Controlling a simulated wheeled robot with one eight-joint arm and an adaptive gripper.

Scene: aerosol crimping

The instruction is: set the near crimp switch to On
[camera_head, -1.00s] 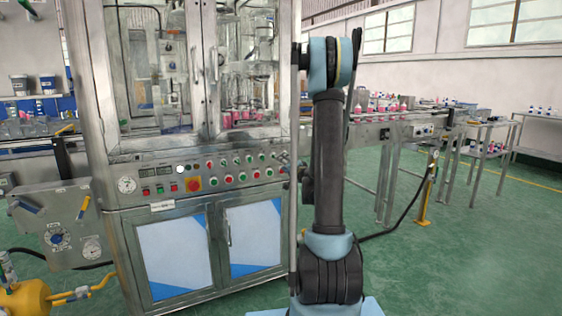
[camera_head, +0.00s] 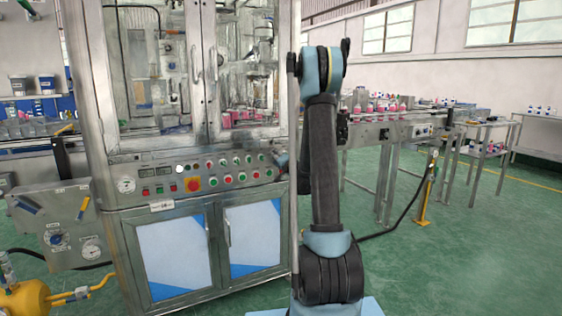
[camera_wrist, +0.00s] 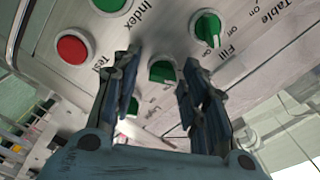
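The crimping machine's control panel (camera_head: 215,175) shows in the head view, with red and green controls. In the wrist view the panel is close and tilted. My gripper (camera_wrist: 160,64) is open there, its two dark fingers spread to the left and right of a green rotary knob (camera_wrist: 163,71). I cannot tell that either finger touches it. No crimp label is readable, so I cannot tell which switch is the near crimp one. Another green knob (camera_wrist: 207,27) stands by the words Fill and Table. In the head view my gripper (camera_head: 281,160) is small at the panel's right end.
Another green knob (camera_wrist: 132,106) is partly hidden by the left finger.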

